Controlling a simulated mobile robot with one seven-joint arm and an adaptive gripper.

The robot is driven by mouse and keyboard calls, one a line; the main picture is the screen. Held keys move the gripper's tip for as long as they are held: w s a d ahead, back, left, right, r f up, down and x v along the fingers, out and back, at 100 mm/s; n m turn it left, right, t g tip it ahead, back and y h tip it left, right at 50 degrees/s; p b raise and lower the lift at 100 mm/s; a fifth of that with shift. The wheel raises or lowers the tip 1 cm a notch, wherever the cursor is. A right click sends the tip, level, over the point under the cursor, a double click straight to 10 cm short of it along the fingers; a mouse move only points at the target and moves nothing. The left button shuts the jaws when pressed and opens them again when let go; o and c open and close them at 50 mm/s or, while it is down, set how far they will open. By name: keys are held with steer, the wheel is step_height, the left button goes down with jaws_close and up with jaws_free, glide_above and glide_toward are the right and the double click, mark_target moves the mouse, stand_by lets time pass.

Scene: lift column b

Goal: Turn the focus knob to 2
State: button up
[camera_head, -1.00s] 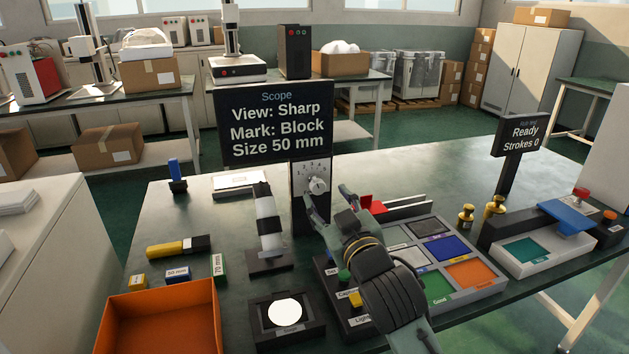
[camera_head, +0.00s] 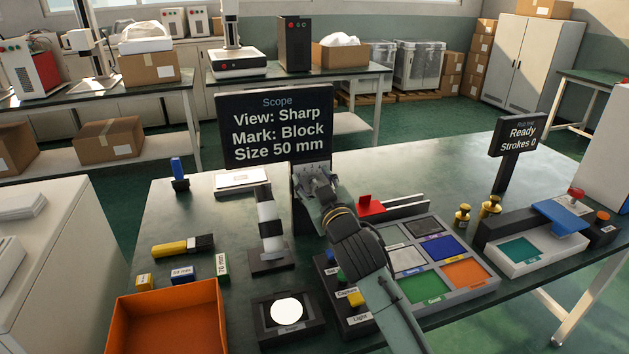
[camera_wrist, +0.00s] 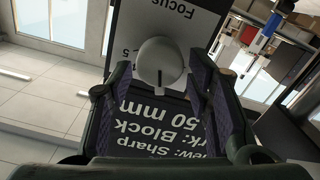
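The focus knob is a pale round knob on the dark-framed upright focus panel. It shows in the wrist view (camera_wrist: 160,60) with a dark pointer line toward the picture's bottom; that view is upside down. The panel's white label (camera_wrist: 185,15) reads "Focus", and a 5 shows left of the knob. Most scale numbers, including 2, are hidden, so the setting cannot be read. My gripper (camera_wrist: 160,75) is open, with one finger on each side of the knob and narrow gaps apparent. In the head view my gripper (camera_head: 316,182) covers the knob. The scope screen (camera_head: 275,127) reads "View: Sharp, Mark: Block, Size 50 mm".
The black-and-white scope column (camera_head: 268,225) stands left of my arm. A control box (camera_head: 335,290) and a tray of coloured compartments (camera_head: 408,258) lie beneath and right of it. An orange bin (camera_head: 165,315) is at front left.

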jaws_close()
steer(key=n+b, duration=0.1)
steer(key=b, duration=0.2)
steer(key=shift+f, duration=0.3)
steer(key=shift+r+n+b, duration=0.25)
steer(key=shift+n+b, duration=0.25)
steer(key=shift+n, duration=0.2)
steer(key=shift+c, duration=1)
jaws_free()
steer(key=shift+d, duration=0.1)
steer(key=o, duration=0.4)
steer(key=shift+c, duration=0.2)
steer(key=shift+a, duration=0.2)
steer(key=shift+s, duration=0.1)
